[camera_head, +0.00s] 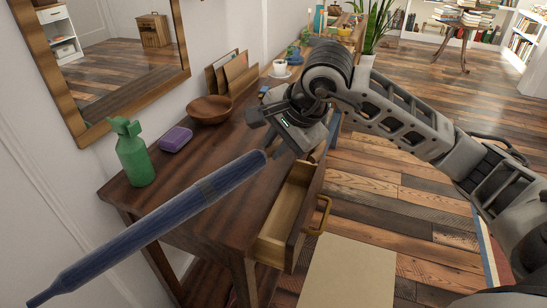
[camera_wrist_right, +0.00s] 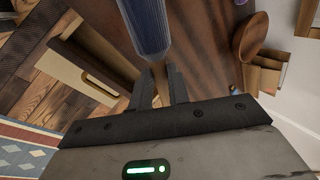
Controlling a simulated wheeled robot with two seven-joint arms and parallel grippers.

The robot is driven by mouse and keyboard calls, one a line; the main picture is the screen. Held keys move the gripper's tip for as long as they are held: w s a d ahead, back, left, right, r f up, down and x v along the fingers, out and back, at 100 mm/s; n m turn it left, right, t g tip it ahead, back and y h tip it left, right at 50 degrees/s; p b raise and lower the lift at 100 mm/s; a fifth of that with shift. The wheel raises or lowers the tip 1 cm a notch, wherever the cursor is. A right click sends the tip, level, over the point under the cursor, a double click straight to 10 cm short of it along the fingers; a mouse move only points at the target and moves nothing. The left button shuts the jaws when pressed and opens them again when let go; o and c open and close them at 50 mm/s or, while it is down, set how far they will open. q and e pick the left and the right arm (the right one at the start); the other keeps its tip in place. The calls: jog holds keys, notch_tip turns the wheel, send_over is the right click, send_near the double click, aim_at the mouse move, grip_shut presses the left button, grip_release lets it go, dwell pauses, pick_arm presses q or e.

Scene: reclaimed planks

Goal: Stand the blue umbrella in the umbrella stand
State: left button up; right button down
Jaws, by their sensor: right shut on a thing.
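The blue umbrella (camera_head: 165,227) is furled and held slanting in the air. It runs from my right gripper (camera_head: 272,142) down to the lower left of the head view, in front of the table. In the right wrist view my right gripper (camera_wrist_right: 158,84) is shut on the umbrella's narrow brown handle, and the blue canopy (camera_wrist_right: 145,22) extends beyond the fingers. The far tip is outside the wrist view. I cannot make out an umbrella stand in either view. My left gripper is not in view.
A dark wooden table (camera_head: 215,147) has an open drawer (camera_head: 290,210) with a brass handle. On it are a green bottle (camera_head: 134,158), purple box (camera_head: 175,139), wooden bowl (camera_head: 209,110) and letter rack (camera_head: 235,73). A beige flat surface (camera_head: 345,275) lies below; a mirror hangs left.

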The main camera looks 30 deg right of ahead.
jog(key=shift+w+f, duration=0.25)
jog(key=shift+w+d+f, duration=0.1)
jog(key=shift+w+f, duration=0.1)
jog(key=shift+f, duration=0.8)
jog(key=shift+w+d+f, duration=0.1)
jog(key=shift+w+f, duration=0.05)
jog(key=shift+f, duration=0.8)
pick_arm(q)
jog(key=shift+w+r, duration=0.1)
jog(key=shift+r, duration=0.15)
pick_arm(e)
jog(key=shift+f+b, duration=0.65)
jog(key=shift+b, duration=0.05)
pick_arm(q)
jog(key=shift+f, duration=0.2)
pick_arm(e)
jog(key=c, duration=1.3)
grip_release()
jog(key=shift+c, duration=0.2)
jog(key=shift+r, duration=0.1)
